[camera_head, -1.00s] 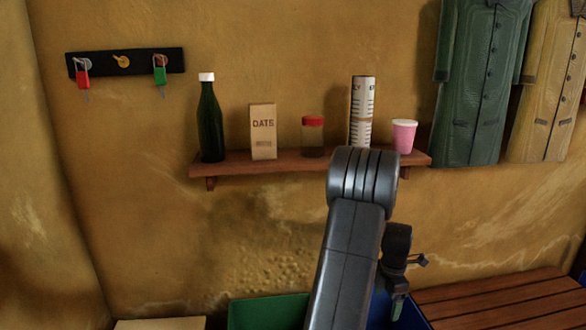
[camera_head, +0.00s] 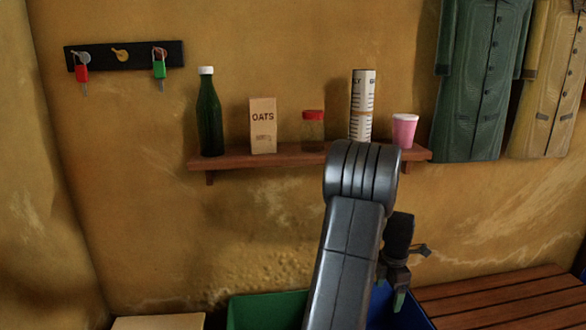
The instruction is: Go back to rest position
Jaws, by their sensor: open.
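My arm rises from the bottom centre, bends at its top joint in front of the shelf, and comes down behind on the right. My gripper (camera_head: 399,296) hangs over the blue bin (camera_head: 413,316), with a small greenish tip at its lower end. The jaws are seen small and partly from the side. It looks open, and I see no object clearly held in it. Part of the wrist is hidden behind my arm.
A wall shelf (camera_head: 245,161) holds a green bottle (camera_head: 210,120), an oats box (camera_head: 263,126), a red-lidded jar (camera_head: 313,128), a tall cylinder (camera_head: 362,105) and a pink cup (camera_head: 404,131). A green bin (camera_head: 262,311) and slatted bench (camera_head: 500,298) flank the blue bin.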

